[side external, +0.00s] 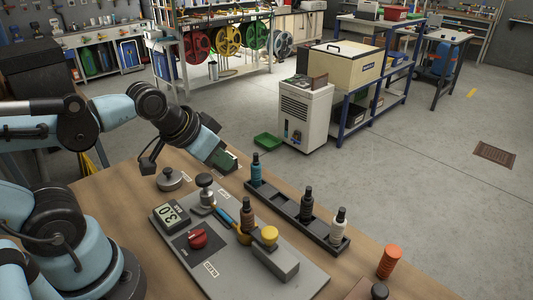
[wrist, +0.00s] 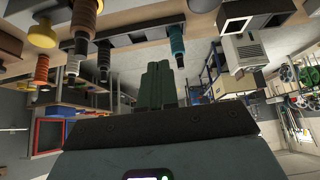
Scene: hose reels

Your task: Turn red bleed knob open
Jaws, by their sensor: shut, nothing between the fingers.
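The red knob (side external: 197,239) sits on a dark square on the grey panel (side external: 228,272), in the side view. It is not visible in the wrist view. My gripper (side external: 228,162) is beyond the panel's far edge, raised above the table and well apart from the red knob. In the wrist view my green fingers (wrist: 160,85) are together with nothing between them.
A yellow knob (side external: 269,235) on a grey block, a blue-handled valve (side external: 227,219) and a black-topped metal post (side external: 206,188) crowd the panel. Several bottles stand in a dark rack (side external: 290,213) beyond. A round grey knob (side external: 170,180) sits left. An orange bottle (side external: 388,262) stands right.

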